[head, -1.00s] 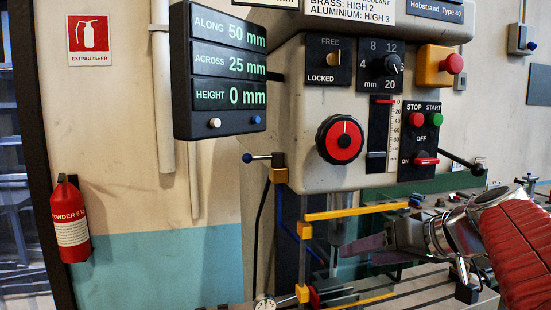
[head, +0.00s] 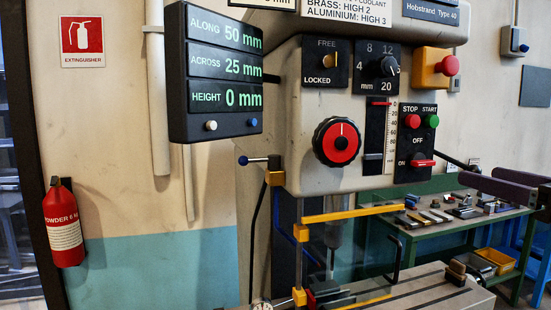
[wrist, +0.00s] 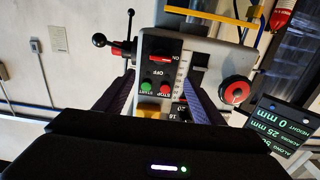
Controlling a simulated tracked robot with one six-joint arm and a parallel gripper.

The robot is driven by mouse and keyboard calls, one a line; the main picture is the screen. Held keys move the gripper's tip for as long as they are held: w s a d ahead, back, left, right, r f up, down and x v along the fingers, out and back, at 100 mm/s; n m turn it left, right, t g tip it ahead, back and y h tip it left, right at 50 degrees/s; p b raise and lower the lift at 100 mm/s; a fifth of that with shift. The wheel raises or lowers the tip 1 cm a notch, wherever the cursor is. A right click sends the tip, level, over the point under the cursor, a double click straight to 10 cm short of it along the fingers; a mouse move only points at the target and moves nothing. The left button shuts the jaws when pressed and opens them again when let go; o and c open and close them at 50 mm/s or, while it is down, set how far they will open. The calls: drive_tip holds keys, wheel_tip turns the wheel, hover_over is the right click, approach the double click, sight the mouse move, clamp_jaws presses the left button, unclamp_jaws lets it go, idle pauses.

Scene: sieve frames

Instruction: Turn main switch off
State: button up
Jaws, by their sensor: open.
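The main switch is a red lever (head: 422,163) low on the black panel, level with the ON mark and below the OFF mark. It also shows in the wrist view (wrist: 162,58), where the picture is upside down. My gripper (head: 478,178) is at the right edge of the head view, to the right of the panel and apart from it; only its dark fingers show there. In the wrist view my gripper (wrist: 163,80) is open and empty, with the panel and the lever seen between its two fingers.
Above the lever are the red STOP button (head: 412,121) and green START button (head: 432,121). A black-knobbed handle (wrist: 99,40) sticks out beside the panel. A yellow bar (head: 355,213) and the machine table (head: 420,289) lie below. A green bench (head: 455,223) with parts stands behind.

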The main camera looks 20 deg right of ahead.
sight(425, 163)
drive_tip(key=shift+w, duration=0.2)
drive_tip(key=shift+w+a, duration=0.2)
drive_tip(key=shift+w, duration=6.55)
drive_tip(key=shift+c, duration=0.3)
drive_tip(key=c, duration=0.9)
drive_tip(key=shift+a, duration=0.35)
drive_tip(key=shift+c, duration=0.3)
drive_tip(key=shift+d, duration=0.2)
